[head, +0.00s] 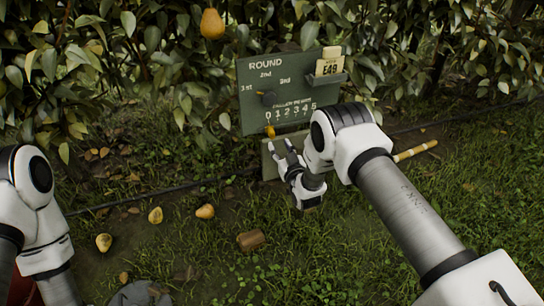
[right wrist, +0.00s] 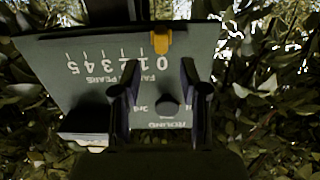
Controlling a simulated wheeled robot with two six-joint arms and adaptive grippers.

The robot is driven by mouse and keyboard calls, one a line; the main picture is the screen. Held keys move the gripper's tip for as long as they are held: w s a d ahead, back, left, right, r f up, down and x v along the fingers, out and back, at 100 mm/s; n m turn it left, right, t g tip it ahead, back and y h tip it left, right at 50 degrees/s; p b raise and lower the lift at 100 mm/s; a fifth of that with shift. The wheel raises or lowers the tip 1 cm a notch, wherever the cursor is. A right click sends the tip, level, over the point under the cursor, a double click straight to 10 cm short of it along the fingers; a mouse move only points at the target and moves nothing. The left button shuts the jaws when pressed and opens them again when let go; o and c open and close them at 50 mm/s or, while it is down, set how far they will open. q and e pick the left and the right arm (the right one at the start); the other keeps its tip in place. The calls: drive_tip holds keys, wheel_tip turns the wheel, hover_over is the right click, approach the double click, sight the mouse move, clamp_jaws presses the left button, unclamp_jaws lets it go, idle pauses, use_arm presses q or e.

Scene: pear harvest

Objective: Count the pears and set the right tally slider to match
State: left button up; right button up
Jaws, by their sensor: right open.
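The green tally board (head: 285,72) stands before the hedge, with a scale from 0 to 5. Its yellow slider (head: 270,131) is at the 0 end; in the right wrist view the slider (right wrist: 160,42) shows beside the 0, with the board upside down. My right gripper (head: 283,150) is open and empty in front of the board, just below the slider and apart from it. Three yellow pears lie on the ground: one (head: 205,211), a second (head: 155,215) and a third (head: 104,242). Another pear (head: 212,23) hangs in the leaves. My left gripper is out of view.
A dark round knob (head: 269,98) sits on the board among the 1st, 2nd and 3rd marks. A card (head: 329,64) reading E49 stands in a holder at right. A brown blunt object (head: 250,240) and a yellow stick (head: 415,150) lie on the grass. Yellow leaves are scattered.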

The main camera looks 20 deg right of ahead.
sight(273, 135)
drive_tip(key=w+b, duration=0.2)
drive_tip(key=w, duration=0.2)
drive_tip(key=w+b, duration=0.2)
drive_tip(key=w, duration=0.1)
drive_tip(key=shift+w+a, duration=0.2)
drive_tip(key=shift+w, duration=0.15)
drive_tip(key=shift+w+r, duration=0.15)
drive_tip(key=shift+w, duration=0.15)
clamp_jaws()
